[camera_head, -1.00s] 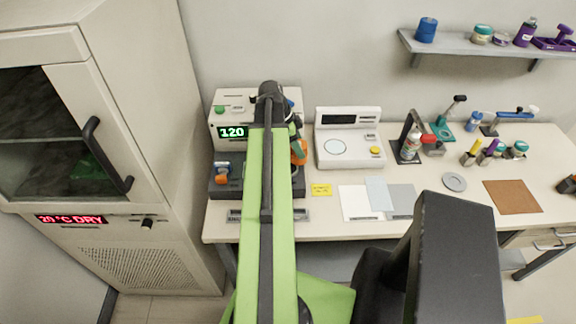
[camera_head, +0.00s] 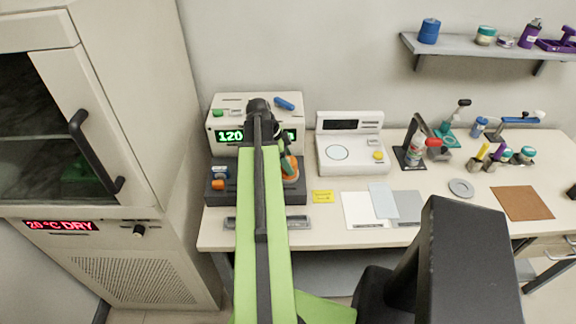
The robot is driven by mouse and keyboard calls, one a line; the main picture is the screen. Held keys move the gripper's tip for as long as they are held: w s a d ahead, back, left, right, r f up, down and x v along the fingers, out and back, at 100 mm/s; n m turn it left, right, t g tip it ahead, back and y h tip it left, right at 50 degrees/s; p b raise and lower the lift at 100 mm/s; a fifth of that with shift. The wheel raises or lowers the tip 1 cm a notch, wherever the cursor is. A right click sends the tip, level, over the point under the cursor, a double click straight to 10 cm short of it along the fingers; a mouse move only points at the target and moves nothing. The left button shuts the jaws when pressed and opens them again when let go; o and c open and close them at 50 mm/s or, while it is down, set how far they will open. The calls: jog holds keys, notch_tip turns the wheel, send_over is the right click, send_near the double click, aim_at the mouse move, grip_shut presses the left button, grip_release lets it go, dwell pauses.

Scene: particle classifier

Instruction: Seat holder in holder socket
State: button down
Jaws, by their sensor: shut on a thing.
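The classifier (camera_head: 229,109), a white box with a green "120" display, stands at the back left of the table with a dark base (camera_head: 225,196) in front. My gripper (camera_head: 287,157) is at the right side of this unit, largely hidden behind my green arm. It is shut on a small piece with orange and teal parts, which I take to be the holder (camera_head: 290,168), just above or at the right part of the dark base. I cannot tell whether it touches. The holder socket is not clearly visible; my arm covers the middle of the base.
A blue piece (camera_head: 285,103) lies on top of the classifier. Blue and orange parts (camera_head: 218,178) sit on the base's left. A white scale (camera_head: 352,155) stands to the right. Papers (camera_head: 362,210) and a yellow note (camera_head: 323,197) lie in front. A tall cabinet (camera_head: 140,195) stands left.

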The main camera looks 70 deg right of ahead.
jog(key=shift+f, duration=0.15)
jog(key=c, duration=0.5)
grip_release()
jog(key=p+v, duration=1.1)
jog(key=v, duration=0.1)
jog(key=shift+w, duration=0.1)
